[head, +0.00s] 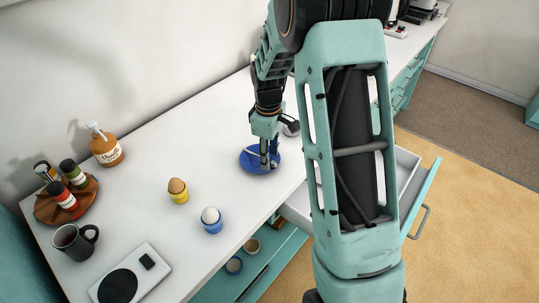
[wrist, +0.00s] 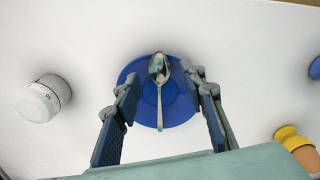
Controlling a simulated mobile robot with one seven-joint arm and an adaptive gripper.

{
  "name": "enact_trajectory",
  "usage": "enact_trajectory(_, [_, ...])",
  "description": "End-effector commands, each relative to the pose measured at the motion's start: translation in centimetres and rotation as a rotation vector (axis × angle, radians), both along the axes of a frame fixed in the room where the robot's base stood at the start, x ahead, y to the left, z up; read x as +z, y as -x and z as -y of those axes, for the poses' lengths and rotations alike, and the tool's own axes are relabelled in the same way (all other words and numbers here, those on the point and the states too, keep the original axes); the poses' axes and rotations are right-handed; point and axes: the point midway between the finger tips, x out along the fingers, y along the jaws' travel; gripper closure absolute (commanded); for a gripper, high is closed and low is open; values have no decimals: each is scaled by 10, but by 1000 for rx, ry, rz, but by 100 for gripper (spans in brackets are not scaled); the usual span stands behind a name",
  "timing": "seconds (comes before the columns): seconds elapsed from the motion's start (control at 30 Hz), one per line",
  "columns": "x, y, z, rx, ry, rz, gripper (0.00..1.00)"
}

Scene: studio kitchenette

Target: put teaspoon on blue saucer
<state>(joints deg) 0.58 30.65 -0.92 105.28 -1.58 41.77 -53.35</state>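The blue saucer (head: 249,164) lies on the white counter, below my gripper (head: 268,163). In the wrist view the saucer (wrist: 178,107) is centred in the picture. The silver teaspoon (wrist: 159,78) lies across it, its bowl toward the top and its handle pointing down. My gripper (wrist: 160,82) is open, its two fingers spread on either side of the spoon and apart from it. In the head view the fingers and the arm hide the spoon.
A white timer (wrist: 43,98) stands left of the saucer in the wrist view. A brown egg in a yellow cup (head: 179,196) and a white egg in a blue cup (head: 212,226) stand nearby. An open drawer (head: 297,212) juts from the counter front.

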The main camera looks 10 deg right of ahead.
Motion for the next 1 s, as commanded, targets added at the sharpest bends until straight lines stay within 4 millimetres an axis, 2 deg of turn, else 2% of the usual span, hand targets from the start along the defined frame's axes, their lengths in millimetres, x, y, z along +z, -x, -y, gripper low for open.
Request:
enact_trajectory(0.3, [73,1,-2,1,0,6,62])
enact_trajectory(0.5, [107,3,-3,0,0,4,62])
enact_trajectory(0.7, [121,4,-3,1,0,1,62])
enact_trajectory(1.0, [122,5,-4,1,-1,1,62])
